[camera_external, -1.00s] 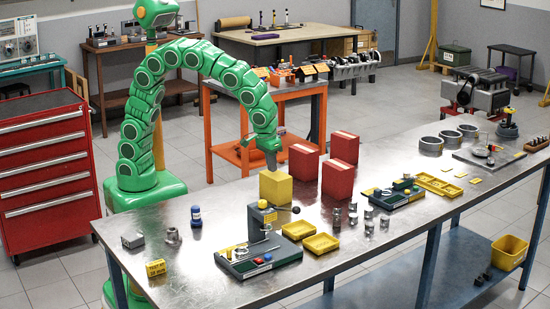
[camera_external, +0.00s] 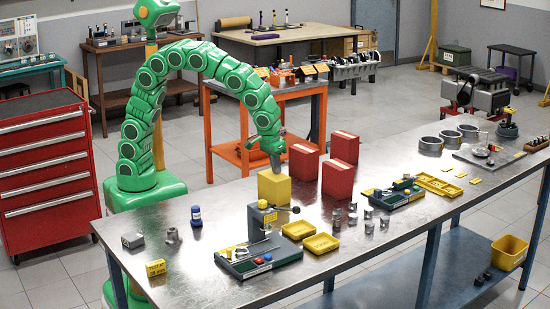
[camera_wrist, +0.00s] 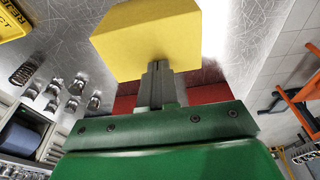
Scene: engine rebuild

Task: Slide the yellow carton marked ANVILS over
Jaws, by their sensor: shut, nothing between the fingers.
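A plain-looking yellow carton (camera_external: 274,188) stands upright on the metal bench; no marking can be read on the faces in view. It also shows in the wrist view (camera_wrist: 145,40), straight ahead of the fingers. My gripper (camera_external: 276,164) points down at the far upper edge of the carton. In the wrist view my gripper (camera_wrist: 157,68) has its two grey fingers together, with nothing between them. The tips overlap the carton's near edge there; I cannot tell whether they touch it.
A green fixture with a lever (camera_external: 258,256) and yellow trays (camera_external: 321,243) lie in front. Bare bench (camera_external: 232,205) lies left of the carton.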

